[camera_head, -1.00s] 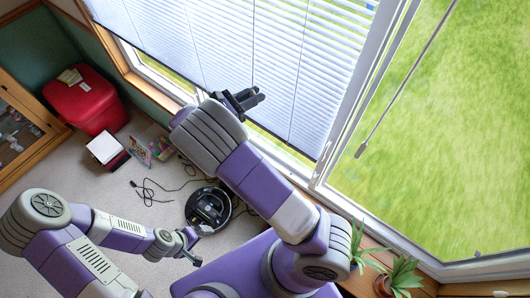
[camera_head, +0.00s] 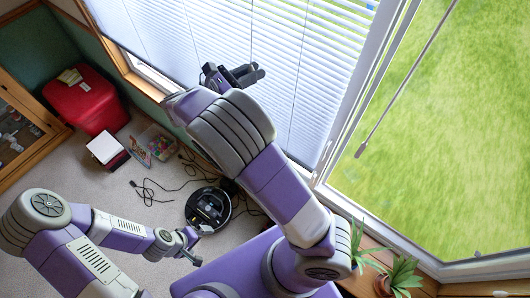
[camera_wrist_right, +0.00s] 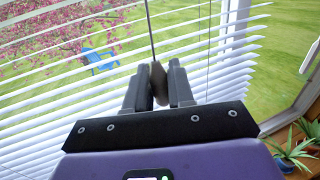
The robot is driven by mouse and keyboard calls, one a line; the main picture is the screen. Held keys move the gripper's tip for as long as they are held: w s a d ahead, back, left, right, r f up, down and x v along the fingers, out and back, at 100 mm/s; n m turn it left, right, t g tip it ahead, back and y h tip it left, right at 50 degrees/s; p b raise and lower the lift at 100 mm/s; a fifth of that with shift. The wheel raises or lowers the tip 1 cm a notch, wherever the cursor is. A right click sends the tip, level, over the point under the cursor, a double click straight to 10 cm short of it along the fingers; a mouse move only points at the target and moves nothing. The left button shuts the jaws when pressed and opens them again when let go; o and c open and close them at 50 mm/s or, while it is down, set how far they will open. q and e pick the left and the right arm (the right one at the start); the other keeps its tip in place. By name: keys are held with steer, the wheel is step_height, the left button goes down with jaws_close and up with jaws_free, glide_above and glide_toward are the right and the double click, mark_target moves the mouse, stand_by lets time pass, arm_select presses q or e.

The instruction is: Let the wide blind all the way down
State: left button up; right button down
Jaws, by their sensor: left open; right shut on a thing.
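The wide blind (camera_head: 310,60), with white slats, hangs over the large window and reaches down close to the sill in the head view. Its slats also show in the wrist view (camera_wrist_right: 40,112), tilted enough to see through. My right gripper (camera_head: 258,74) is in front of the blind. In the wrist view its fingers (camera_wrist_right: 158,88) are closed around a dark pull (camera_wrist_right: 157,78) at the end of a cord (camera_wrist_right: 151,30). My left gripper (camera_head: 190,246) is open and empty, low over the floor, far from the blind.
A wand (camera_head: 361,150) hangs before the right window pane. Potted plants (camera_head: 400,275) stand on the sill at lower right.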

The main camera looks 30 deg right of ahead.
step_height(320, 180, up, 9)
steer(key=shift+f, duration=0.1)
stand_by(0.6)
step_height(320, 180, up, 9)
stand_by(0.6)
step_height(320, 180, up, 9)
stand_by(0.6)
